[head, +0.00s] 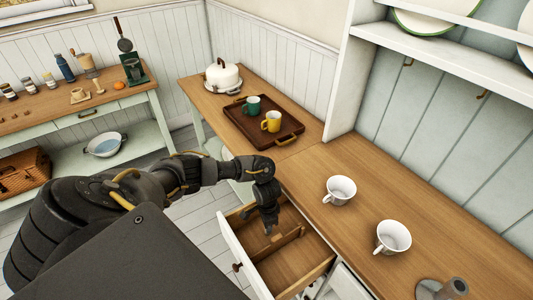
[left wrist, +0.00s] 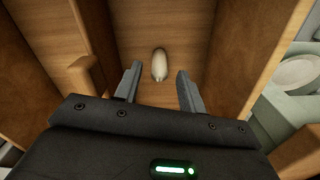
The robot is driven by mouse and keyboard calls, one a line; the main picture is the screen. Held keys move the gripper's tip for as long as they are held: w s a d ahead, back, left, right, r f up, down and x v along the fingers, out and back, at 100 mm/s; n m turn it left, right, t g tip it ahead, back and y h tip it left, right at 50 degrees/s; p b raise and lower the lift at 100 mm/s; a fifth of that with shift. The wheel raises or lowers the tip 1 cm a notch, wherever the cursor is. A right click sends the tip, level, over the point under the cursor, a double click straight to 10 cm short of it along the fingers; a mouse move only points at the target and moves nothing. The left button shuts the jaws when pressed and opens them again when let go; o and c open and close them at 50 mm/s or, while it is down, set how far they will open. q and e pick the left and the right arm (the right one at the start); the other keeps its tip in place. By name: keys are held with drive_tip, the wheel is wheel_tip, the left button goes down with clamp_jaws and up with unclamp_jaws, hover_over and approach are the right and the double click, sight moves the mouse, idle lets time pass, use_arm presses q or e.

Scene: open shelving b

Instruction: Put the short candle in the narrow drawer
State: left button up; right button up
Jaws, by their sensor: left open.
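The open drawer (head: 292,268) has a white front and bare wood inside, with a low wooden divider (head: 289,240) across it. My left gripper (head: 268,226) reaches down into the drawer, over its far part. In the left wrist view the gripper (left wrist: 157,74) is open, a finger on each side. A small pale, rounded piece, which looks like the short candle (left wrist: 159,62), is on the wooden drawer floor between and just beyond the fingertips, with gaps on both sides. I cannot tell whether it stands or lies. The arm hides it in the head view. My right gripper is out of view.
Two white cups (head: 341,190) (head: 393,237) and a grey round-based object (head: 444,289) stand on the wooden counter (head: 330,160) right of the drawer. A brown tray (head: 285,137) with a green mug and a yellow mug sits farther back. Drawer walls (left wrist: 265,55) flank the gripper.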

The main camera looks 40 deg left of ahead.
use_arm(q)
wheel_tip(320, 180, up, 9)
drive_tip(key=p, duration=0.1)
drive_tip(key=shift+f+p, duration=0.15)
drive_tip(key=shift+p, duration=0.2)
